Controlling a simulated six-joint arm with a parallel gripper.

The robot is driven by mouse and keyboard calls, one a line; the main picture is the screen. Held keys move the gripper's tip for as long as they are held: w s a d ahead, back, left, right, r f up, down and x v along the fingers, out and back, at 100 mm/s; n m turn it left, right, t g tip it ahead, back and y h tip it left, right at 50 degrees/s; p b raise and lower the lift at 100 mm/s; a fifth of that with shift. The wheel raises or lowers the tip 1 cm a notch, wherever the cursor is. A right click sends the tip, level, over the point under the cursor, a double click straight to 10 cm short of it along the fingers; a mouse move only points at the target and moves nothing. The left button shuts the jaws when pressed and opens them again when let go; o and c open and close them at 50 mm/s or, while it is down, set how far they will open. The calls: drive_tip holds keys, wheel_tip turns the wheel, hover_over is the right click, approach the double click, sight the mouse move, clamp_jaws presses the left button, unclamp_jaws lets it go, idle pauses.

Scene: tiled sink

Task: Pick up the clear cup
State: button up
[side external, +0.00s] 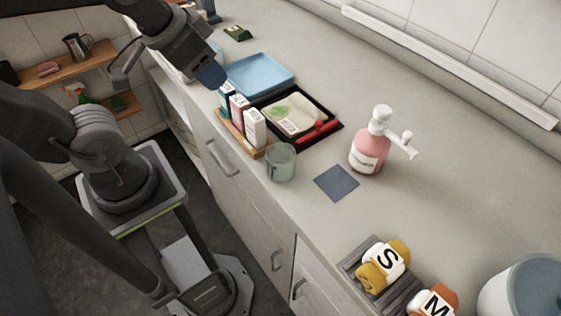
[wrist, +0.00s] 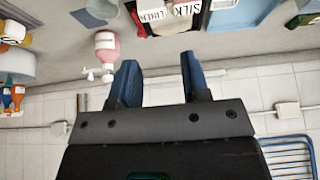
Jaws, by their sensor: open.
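The clear cup (side external: 281,163) is a greenish see-through tumbler. It stands upright near the counter's front edge, beside the end of the small wooden box and left of a dark square mat (side external: 336,182). My gripper (side external: 211,76) is up and to the left of the cup in the side view, apart from it, near the blue tray. In the wrist view my gripper (wrist: 160,78) has its two blue fingers spread, with nothing between them. A pale see-through shape at the top edge there looks like part of the cup (wrist: 102,8).
Between gripper and cup stand several small cartons (side external: 238,110) in a wooden box. Behind are a blue tray (side external: 258,76) and a black tray (side external: 333,127) with a packet. A pink pump bottle (side external: 368,152) stands right of the mat.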

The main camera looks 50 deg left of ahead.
drive_tip(key=shift+o, duration=0.2)
drive_tip(key=o, duration=0.9)
drive_tip(key=shift+c, duration=0.2)
drive_tip(key=n+g, duration=0.6)
drive_tip(key=n, duration=1.2)
hover_over(281, 162)
drive_tip(key=s+d, duration=0.2)
wheel_tip(281, 162, down, 5)
drive_tip(key=f, duration=1.3)
drive_tip(key=shift+w+a+f, duration=0.15)
drive_tip(key=shift+w+f, duration=0.2)
drive_tip(key=shift+f, duration=0.05)
